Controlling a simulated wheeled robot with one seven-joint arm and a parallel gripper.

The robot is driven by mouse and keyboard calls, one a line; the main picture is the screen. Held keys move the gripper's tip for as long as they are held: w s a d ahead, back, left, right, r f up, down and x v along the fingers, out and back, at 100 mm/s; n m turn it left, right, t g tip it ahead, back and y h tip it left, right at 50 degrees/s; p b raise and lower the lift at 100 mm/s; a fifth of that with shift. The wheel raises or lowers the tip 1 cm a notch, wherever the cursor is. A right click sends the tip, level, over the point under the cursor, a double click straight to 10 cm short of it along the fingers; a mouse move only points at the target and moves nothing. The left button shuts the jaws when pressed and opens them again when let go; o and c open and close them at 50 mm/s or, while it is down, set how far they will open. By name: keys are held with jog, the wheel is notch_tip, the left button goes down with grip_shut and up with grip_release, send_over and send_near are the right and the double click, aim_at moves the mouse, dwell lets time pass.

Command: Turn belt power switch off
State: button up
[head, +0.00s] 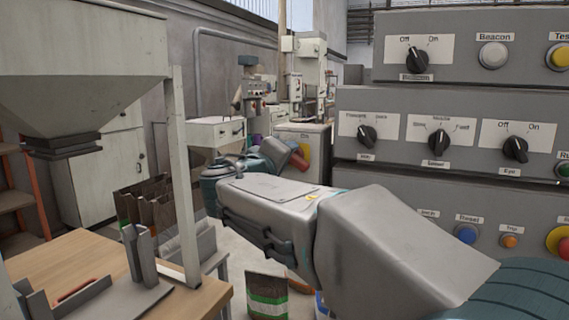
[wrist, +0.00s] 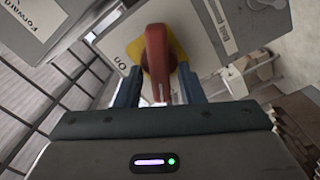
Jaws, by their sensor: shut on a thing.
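In the wrist view, the belt power switch is a red rotary handle (wrist: 157,60) on a yellow plate (wrist: 178,49), set on a pale panel (wrist: 205,30). My gripper (wrist: 158,82) has its blue fingers on either side of the handle and is shut on it. The handle runs roughly lengthwise in the picture, toward my palm. In the head view, my arm reaches to a pale cabinet, where a yellow patch (head: 304,150) shows beside my gripper; the fingers are not clear there.
Another panel marked Forward (wrist: 28,22) shows at the wrist view's upper left. In the head view, stacked grey control boxes (head: 450,110) with knobs and buttons stand close on the right. A hopper (head: 85,45) and a wooden table (head: 90,260) stand left. Open bags (head: 150,205) stand beyond.

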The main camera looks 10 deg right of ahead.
jog(key=n, duration=0.5)
jog(key=shift+a+f+n, duration=0.15)
jog(key=shift+n, duration=0.15)
dwell(0.5)
jog(key=o, duration=0.6)
jog(key=v, duration=1.3)
jog(key=shift+s+a+p, duration=0.25)
jog(key=shift+s+p, duration=0.05)
jog(key=shift+p, duration=0.1)
